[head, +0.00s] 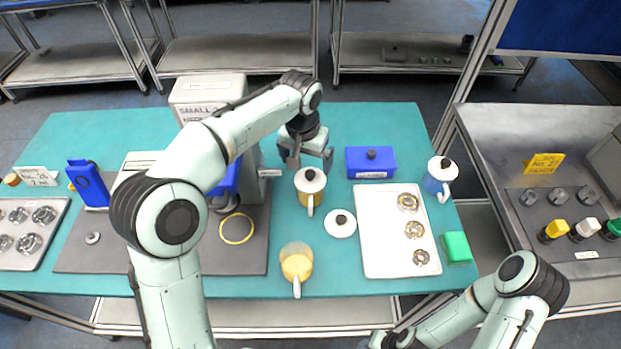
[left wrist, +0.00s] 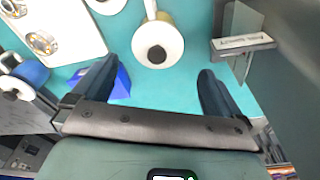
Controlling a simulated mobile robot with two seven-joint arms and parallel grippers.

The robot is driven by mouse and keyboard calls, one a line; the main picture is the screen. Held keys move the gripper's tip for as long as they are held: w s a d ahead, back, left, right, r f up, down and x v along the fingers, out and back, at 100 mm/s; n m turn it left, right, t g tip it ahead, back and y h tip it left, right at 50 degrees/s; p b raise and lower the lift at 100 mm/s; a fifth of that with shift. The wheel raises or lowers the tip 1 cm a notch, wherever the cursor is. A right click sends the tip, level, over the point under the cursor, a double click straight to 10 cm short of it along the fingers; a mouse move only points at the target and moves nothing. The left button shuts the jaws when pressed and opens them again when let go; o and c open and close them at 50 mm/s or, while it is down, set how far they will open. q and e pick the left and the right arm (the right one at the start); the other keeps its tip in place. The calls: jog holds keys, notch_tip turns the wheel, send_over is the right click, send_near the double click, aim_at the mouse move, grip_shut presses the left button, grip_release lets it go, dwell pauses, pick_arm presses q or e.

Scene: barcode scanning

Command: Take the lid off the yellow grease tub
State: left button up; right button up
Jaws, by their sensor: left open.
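A yellow tub (head: 309,199) with a handle stands on the teal table, its white lid (head: 311,180) with a dark knob on top. In the left wrist view the lid (left wrist: 145,44) lies ahead of the fingers, near the middle, with a little yellow tub wall (left wrist: 160,17) beyond it. My left gripper (head: 305,157) is open and empty just behind the tub, apart from the lid; its two fingers also show in the left wrist view (left wrist: 152,80). My right arm enters at lower right; its fingers are outside the frame.
An open yellow tub (head: 296,265) stands in front, with a loose white lid (head: 340,224) beside it. A blue box (head: 371,163) and a white plate with metal rings (head: 385,255) lie to the right. A blue lidded tub (head: 438,184) stands further right.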

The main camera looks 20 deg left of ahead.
aim_at(310, 173)
pick_arm(q)
jog(key=f, duration=0.2)
jog(key=w+f, duration=0.1)
jog(key=f, duration=0.4)
jog(key=shift+w+d+f, duration=0.2)
jog(key=shift+w+d, duration=0.05)
jog(key=shift+w, duration=0.1)
jog(key=shift+c, duration=0.3)
jog(key=c, duration=0.7)
